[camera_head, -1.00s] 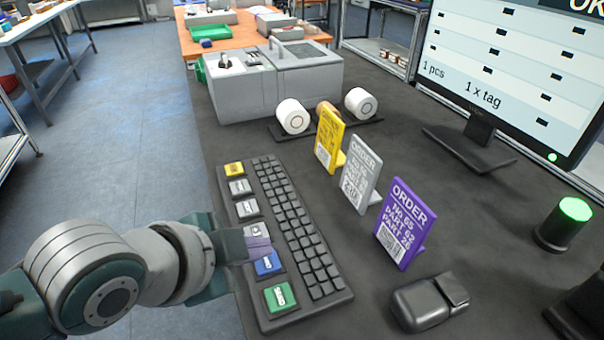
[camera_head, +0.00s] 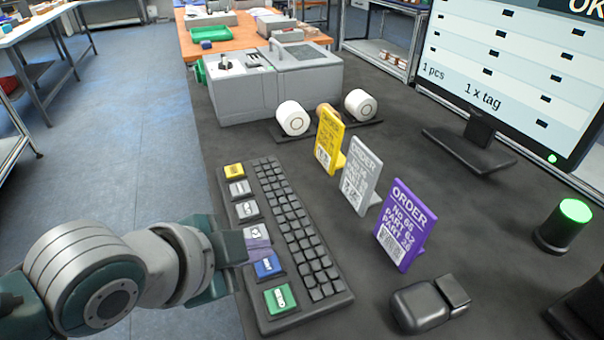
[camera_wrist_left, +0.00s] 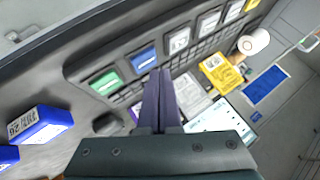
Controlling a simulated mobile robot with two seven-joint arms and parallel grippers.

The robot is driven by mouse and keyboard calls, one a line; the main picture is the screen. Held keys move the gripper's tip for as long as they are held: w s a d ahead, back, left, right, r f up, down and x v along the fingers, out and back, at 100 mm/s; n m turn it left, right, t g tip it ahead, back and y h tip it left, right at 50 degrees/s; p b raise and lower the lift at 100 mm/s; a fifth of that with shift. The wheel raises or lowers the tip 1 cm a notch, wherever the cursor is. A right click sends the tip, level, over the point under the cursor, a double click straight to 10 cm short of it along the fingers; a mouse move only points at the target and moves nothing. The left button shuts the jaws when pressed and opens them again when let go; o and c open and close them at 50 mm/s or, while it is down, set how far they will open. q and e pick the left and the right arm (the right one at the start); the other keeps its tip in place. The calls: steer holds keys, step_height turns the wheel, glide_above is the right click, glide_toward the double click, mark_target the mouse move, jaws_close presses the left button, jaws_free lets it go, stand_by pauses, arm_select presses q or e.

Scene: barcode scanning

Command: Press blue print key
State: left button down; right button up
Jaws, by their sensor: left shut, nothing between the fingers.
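The blue key (camera_head: 267,266) is in the column of large keys along the left side of the black keyboard (camera_head: 338,300). It sits between a grey-white key above it and the green key (camera_head: 279,298) below. My left gripper (camera_head: 257,249) is shut and empty, with its fingertips over the gap between the blue key and the grey-white key. In the left wrist view, the shut fingertips (camera_wrist_left: 161,72) point close beside the blue key (camera_wrist_left: 143,60). Whether they touch it cannot be told. My right gripper is out of view.
A yellow card (camera_head: 329,142), a grey card (camera_head: 361,175) and a purple card (camera_head: 405,224) stand right of the keyboard. A black device (camera_head: 420,305), a green-lit button (camera_head: 573,215) and a monitor (camera_head: 520,75) are further right. A grey printer (camera_head: 270,85) stands behind.

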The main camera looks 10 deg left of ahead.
mark_target(259, 269)
arm_select(q)
steer(key=shift+f, duration=0.1)
stand_by(0.7)
steer(key=shift+f, duration=0.35)
steer(key=shift+f+b, duration=0.45)
steer(key=shift+b, duration=0.05)
stand_by(0.5)
stand_by(0.4)
steer(key=shift+r+p, duration=0.9)
steer(key=shift+p, duration=0.15)
step_height(259, 269, up, 5)
steer(key=p, duration=0.5)
